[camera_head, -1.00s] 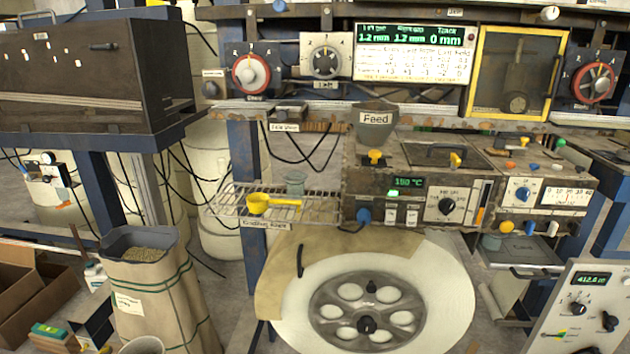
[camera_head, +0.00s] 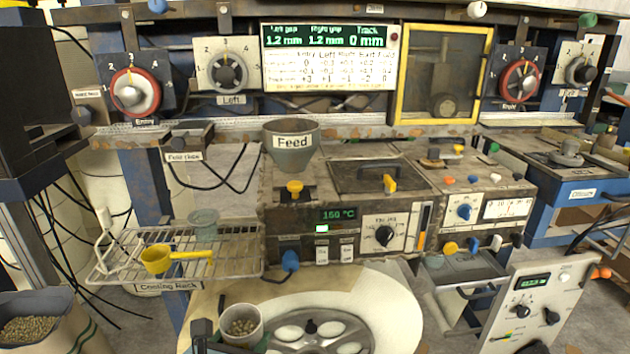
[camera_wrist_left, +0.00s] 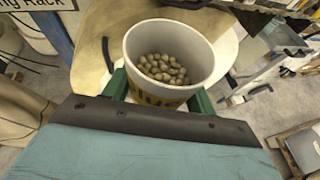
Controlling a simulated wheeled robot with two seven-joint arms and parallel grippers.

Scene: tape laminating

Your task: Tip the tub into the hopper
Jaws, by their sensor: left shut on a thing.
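The tub (camera_head: 241,324), a white cup with pellets inside, is at the bottom of the head view. My left gripper (camera_head: 232,342) is shut on it, and the tub is upright. In the left wrist view the tub (camera_wrist_left: 140,40) sits between the green fingers, with greenish-brown pellets (camera_wrist_left: 163,68) in its lower part. The hopper (camera_head: 290,150) is a grey cone labelled Feed on top of the machine, above and to the right of the tub and apart from it. My right gripper is not in view.
A wire cooling rack (camera_head: 115,262) with a yellow scoop (camera_head: 160,259) and a small glass cup (camera_head: 204,226) sticks out left of the machine. A large reel (camera_head: 385,310) lies below. A pellet sack (camera_head: 70,335) stands at lower left. Space in front of the hopper looks clear.

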